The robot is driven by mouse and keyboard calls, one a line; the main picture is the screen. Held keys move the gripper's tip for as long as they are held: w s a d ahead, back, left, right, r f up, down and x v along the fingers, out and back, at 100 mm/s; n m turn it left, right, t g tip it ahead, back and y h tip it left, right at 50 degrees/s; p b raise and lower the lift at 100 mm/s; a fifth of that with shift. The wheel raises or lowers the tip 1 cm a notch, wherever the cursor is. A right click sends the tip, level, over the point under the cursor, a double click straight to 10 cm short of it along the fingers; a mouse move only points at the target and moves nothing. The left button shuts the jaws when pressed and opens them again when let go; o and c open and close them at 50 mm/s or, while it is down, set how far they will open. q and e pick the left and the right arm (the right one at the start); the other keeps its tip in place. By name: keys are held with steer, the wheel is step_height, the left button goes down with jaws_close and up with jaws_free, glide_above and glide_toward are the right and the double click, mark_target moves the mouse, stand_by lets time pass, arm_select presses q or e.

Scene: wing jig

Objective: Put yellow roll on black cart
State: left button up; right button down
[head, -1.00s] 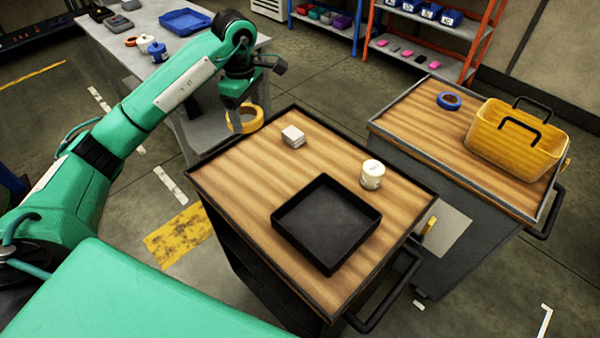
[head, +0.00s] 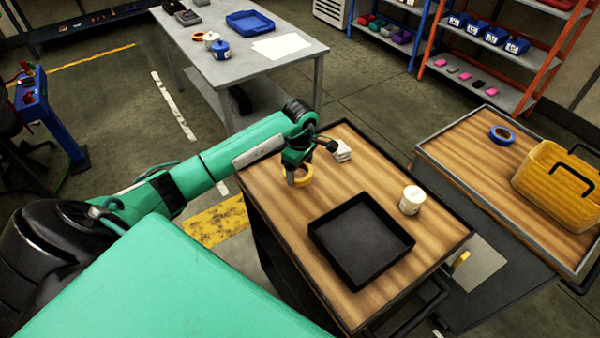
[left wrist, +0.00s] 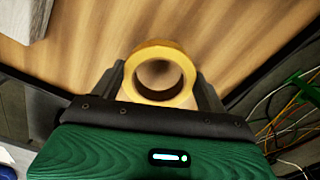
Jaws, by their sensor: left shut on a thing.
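The yellow roll (head: 309,180) is in my left gripper (head: 298,181), over the wood top of the black cart (head: 285,222), near its back left edge. In the left wrist view the roll (left wrist: 189,76) sits between the two fingers (left wrist: 160,85), and the wood top shows behind it and dark through its hole. I cannot tell if the roll touches the cart top. My right gripper is in neither view.
A black tray (head: 360,240), a white container (head: 412,200) and a small white stack (head: 342,150) stand on the same cart. A second cart (head: 470,155) at right holds blue tape (head: 502,135) and a yellow basket (head: 560,190). A grey table (head: 300,52) stands behind.

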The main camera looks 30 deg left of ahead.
arm_select(q)
step_height(320, 180, down, 2)
steer(key=shift+f+p, duration=0.25)
steer(key=shift+p, duration=0.1)
steer(key=shift+f, duration=0.35)
steer(key=o, duration=1)
steer(key=shift+r, duration=0.15)
steer(key=shift+r, duration=0.2)
step_height(320, 180, up, 12)
steer(key=b, duration=0.4)
steer(key=shift+f, duration=0.15)
steer(key=shift+s+f, duration=0.1)
